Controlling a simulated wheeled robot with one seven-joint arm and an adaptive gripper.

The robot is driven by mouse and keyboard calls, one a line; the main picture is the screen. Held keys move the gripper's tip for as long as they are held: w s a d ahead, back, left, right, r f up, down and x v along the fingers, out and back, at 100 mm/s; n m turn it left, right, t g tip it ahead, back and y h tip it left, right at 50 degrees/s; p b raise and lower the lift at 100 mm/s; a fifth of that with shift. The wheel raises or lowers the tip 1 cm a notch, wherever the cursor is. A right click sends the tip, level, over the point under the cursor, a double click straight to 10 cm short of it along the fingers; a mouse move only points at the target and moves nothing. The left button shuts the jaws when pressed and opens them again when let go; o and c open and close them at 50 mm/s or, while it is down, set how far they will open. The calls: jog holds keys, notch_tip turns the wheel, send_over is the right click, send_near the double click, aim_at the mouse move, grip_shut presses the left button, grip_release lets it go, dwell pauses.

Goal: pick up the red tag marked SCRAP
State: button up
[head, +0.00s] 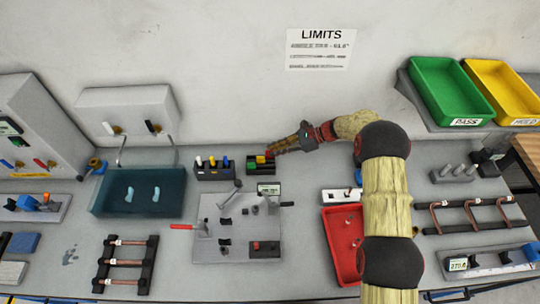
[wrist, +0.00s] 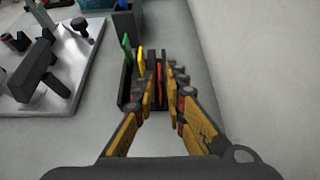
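The red tag (wrist: 160,74) stands upright in a dark slotted holder (wrist: 125,82), beside a yellow tag (wrist: 140,62) and a green tag (wrist: 127,50). Its SCRAP marking cannot be read here. My gripper (wrist: 163,88) reaches down at the holder, with one finger on each side of the red tag. A narrow gap shows between the fingers, and I cannot see firm contact with the tag. In the head view the holder (head: 259,170) sits on the bench near the wall, with my gripper (head: 271,152) at its upper right side.
A dark rack with coloured markers (head: 213,173) stands just left of the holder. A small display (head: 268,189) and a metal fixture plate (head: 225,238) lie in front. A red tray (head: 343,245) is to the right. Green (head: 440,92) and yellow (head: 505,90) bins sit upper right.

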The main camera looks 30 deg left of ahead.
jog(key=x, duration=0.3)
jog(key=shift+r, duration=0.15)
grip_shut()
jog(key=shift+r, duration=0.1)
